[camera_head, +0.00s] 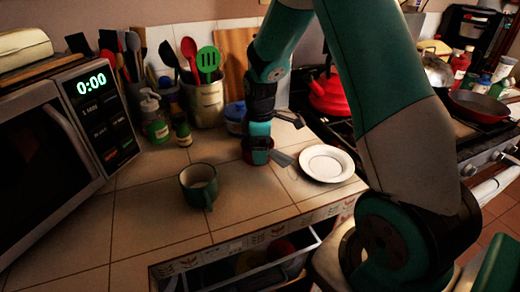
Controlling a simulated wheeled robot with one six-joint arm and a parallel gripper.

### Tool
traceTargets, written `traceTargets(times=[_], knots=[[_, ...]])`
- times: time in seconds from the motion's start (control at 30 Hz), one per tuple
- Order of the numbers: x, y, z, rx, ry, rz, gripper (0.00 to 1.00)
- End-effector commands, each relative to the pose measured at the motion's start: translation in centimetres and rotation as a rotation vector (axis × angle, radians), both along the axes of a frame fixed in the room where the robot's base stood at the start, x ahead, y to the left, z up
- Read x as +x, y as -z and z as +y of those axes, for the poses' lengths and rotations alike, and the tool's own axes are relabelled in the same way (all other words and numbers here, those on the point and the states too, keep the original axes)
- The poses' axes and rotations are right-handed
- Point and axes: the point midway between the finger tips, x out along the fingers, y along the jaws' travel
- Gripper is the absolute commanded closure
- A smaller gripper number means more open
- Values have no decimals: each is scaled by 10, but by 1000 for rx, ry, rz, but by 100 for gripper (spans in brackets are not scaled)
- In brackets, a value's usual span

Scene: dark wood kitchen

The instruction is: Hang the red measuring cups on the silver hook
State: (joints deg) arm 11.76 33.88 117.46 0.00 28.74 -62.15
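My gripper (259,147) points down over the counter, left of the white plate, and its fingers are too small and dark to read. A small dark-red and teal object (258,157) is right at its end; I cannot tell whether it is held or only stands there. A flat grey piece (282,158) lies just to its right. A red round thing (281,247), possibly one of the measuring cups, is in the open drawer (262,273) below the counter. I cannot make out a silver hook.
A green mug (199,186) stands on the tiled counter, with a white plate (327,163) to the right. A microwave (62,150) is at the left, and a utensil crock (205,100) and bottles are behind. A red kettle (328,92) sits on the stove.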

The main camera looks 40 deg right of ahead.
Motion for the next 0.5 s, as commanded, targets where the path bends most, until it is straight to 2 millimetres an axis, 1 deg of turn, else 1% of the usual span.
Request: traceTargets(times=[0.03, 0.13, 0.37, 0.4, 0.47, 0.5], knots=[[0, 7, 0, 1, 0, 2, 0], [0, 14, 0, 0, 0, 0, 0], [0, 15, 0, 0, 0, -1, 0], [0, 15, 0, 0, 0, -1, 9], [0, 15, 0, 0, 0, -1, 23], [0, 15, 0, 0, 0, -1, 32]])
